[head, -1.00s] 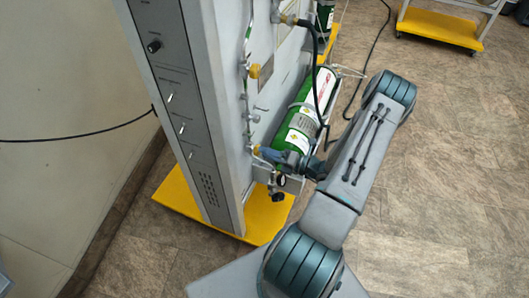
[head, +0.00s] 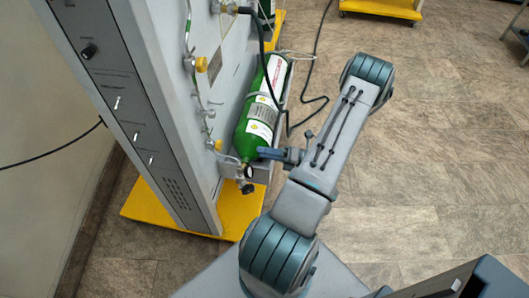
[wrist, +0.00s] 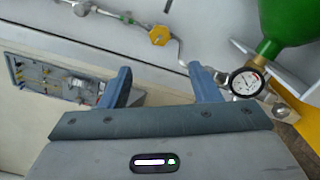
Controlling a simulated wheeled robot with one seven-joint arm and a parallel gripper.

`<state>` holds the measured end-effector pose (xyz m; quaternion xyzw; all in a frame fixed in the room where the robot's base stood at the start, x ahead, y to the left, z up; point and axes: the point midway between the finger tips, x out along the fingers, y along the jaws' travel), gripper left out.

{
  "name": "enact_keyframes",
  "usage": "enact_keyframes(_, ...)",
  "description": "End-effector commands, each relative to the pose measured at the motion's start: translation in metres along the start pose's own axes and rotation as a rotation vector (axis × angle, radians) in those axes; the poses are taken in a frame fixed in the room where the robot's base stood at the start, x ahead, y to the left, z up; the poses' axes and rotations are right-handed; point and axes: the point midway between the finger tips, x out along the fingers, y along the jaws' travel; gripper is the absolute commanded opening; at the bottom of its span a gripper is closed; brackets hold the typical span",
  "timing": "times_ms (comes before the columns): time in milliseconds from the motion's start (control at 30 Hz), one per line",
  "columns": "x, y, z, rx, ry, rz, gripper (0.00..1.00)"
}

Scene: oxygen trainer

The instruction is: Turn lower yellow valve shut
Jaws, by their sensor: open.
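The lower yellow valve (head: 217,144) is a small yellow knob on the grey panel's side, left of the green cylinder's lower end. A yellow knob, which looks like the same valve, shows in the wrist view (wrist: 159,36), on a thin metal pipe beyond my fingertips. My gripper (head: 260,153) is open and empty, with a clear gap to the right of the valve. In the wrist view its two blue fingers (wrist: 160,72) stand wide apart, with the knob above the space between them, touching neither. How far the valve is turned I cannot tell.
An upper yellow valve (head: 201,64) sits higher on the panel. The green cylinder (head: 260,112) lies close to my gripper. A round gauge (wrist: 246,83) is just right of the right finger. A black hose (head: 262,40) hangs nearby. The floor at right is open.

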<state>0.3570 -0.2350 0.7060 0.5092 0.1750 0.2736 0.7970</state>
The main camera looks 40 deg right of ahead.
Motion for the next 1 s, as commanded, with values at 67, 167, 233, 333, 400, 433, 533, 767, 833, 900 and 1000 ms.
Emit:
enact_keyframes(67, 0.000, 0.000, 0.000, -0.010, 0.000, 0.000, 0.57)
enact_keyframes(167, 0.000, 0.000, 0.000, -0.078, -0.001, 0.000, 0.57)
enact_keyframes(233, -0.001, 0.000, 0.000, -0.175, -0.002, 0.001, 0.57)
enact_keyframes(333, -0.002, 0.000, 0.000, -0.369, -0.003, 0.001, 0.57)
enact_keyframes(400, -0.002, 0.001, 0.000, -0.517, -0.003, 0.002, 0.57)
enact_keyframes(433, -0.002, 0.001, 0.000, -0.578, -0.002, 0.001, 0.57)
enact_keyframes(533, -0.003, 0.001, 0.000, -0.765, -0.003, 0.001, 0.57)
enact_keyframes(767, -0.003, 0.002, 0.001, -1.020, -0.001, 0.002, 0.57)
enact_keyframes(833, -0.001, 0.002, 0.001, -1.043, 0.000, 0.002, 0.57)
enact_keyframes(900, 0.004, 0.002, 0.001, -1.051, 0.001, 0.003, 0.57)
enact_keyframes(1000, 0.017, 0.003, 0.001, -1.050, -0.001, 0.004, 0.57)
